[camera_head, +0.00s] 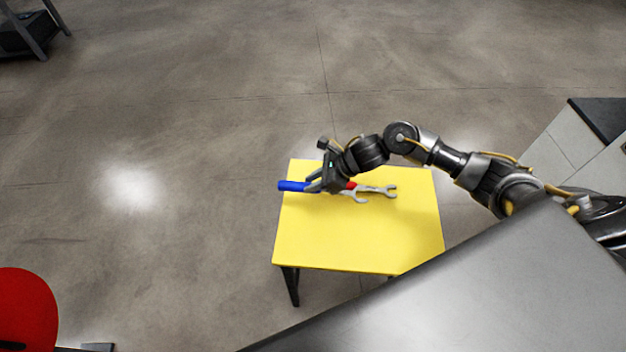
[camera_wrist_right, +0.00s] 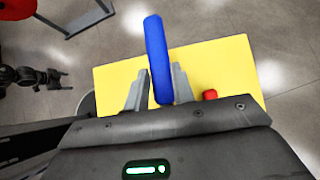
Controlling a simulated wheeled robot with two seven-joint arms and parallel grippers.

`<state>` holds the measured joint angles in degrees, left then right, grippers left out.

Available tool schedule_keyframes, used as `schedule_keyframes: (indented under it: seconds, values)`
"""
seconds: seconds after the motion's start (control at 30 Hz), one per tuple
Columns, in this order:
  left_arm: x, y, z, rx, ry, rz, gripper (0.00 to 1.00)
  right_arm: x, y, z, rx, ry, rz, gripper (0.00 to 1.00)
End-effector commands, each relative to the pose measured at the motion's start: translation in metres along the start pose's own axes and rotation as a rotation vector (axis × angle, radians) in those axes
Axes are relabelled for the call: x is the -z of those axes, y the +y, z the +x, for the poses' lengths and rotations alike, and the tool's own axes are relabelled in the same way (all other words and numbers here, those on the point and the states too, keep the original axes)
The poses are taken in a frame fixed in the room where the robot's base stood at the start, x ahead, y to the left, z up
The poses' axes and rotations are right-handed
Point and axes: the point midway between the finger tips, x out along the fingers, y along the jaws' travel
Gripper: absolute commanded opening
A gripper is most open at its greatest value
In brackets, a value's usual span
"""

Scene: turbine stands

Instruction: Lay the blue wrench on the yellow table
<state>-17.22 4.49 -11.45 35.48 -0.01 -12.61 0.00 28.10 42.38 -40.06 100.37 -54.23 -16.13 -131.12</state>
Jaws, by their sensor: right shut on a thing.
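The blue wrench shows as a thick blue handle (camera_head: 291,186) over the left edge of the yellow table (camera_head: 350,240). My right gripper (camera_head: 313,184) is shut on it, low over the table's far left part. In the right wrist view the blue handle (camera_wrist_right: 155,55) stands between the two grey fingers (camera_wrist_right: 160,85) and points away from the palm. I cannot tell whether the wrench touches the tabletop. Two grey open wrench ends (camera_head: 380,190) show to the right of the gripper; which belongs to the blue wrench is unclear. My left gripper is not in the head view.
A red handle piece (camera_head: 351,185) shows beside the gripper, and also in the right wrist view (camera_wrist_right: 209,94). The near half of the yellow table is clear. A grey metal surface (camera_head: 480,285) lies at the lower right, a red round thing (camera_head: 25,308) at the lower left.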

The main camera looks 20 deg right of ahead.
Motion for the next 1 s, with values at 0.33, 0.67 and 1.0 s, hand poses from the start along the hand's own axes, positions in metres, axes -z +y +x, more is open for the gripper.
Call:
schedule_keyframes:
  seconds: [0.33,0.67,1.0]
  values:
    - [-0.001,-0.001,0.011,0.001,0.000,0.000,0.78,0.011,0.000,0.012,0.000,-0.001,0.000,0.00]
    - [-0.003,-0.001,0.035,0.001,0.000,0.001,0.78,0.041,0.000,0.043,-0.001,-0.001,0.001,0.00]
    - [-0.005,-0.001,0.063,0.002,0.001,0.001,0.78,0.057,-0.001,0.060,0.001,-0.001,-0.001,0.00]
